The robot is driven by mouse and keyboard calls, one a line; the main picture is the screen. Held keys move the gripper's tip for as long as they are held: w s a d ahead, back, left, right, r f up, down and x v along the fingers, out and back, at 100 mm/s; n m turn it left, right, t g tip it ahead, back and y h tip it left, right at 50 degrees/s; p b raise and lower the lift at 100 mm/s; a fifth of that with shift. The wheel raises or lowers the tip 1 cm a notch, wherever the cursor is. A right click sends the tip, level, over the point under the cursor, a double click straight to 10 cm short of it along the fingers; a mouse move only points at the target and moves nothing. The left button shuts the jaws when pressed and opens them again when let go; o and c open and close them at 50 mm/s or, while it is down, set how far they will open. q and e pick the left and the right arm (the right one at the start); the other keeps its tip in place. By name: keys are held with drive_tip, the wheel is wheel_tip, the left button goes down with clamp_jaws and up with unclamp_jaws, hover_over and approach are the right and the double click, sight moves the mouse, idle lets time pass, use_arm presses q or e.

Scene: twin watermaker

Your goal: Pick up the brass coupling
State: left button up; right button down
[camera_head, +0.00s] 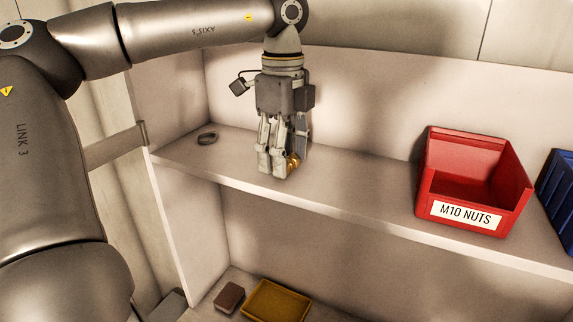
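The brass coupling (293,164) is a small gold-coloured piece on the upper shelf, near its front edge. Only a small part of it shows, at the right side of my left gripper's fingertips. My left gripper (280,160) points straight down, with its fingertips at the shelf surface, right at the coupling. The fingers hide most of the coupling, and I cannot tell whether they are shut on it or only around it. My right gripper is not in view.
A dark ring (207,138) lies left on the upper shelf (350,190). A red bin (431,190) labelled M10 NUTS stands right, with a blue bin (558,195) beyond. Below are a brown block (229,297) and a yellow tray (264,288). The shelf between gripper and red bin is clear.

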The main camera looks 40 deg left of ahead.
use_arm(q)
drive_tip(key=c, duration=0.6)
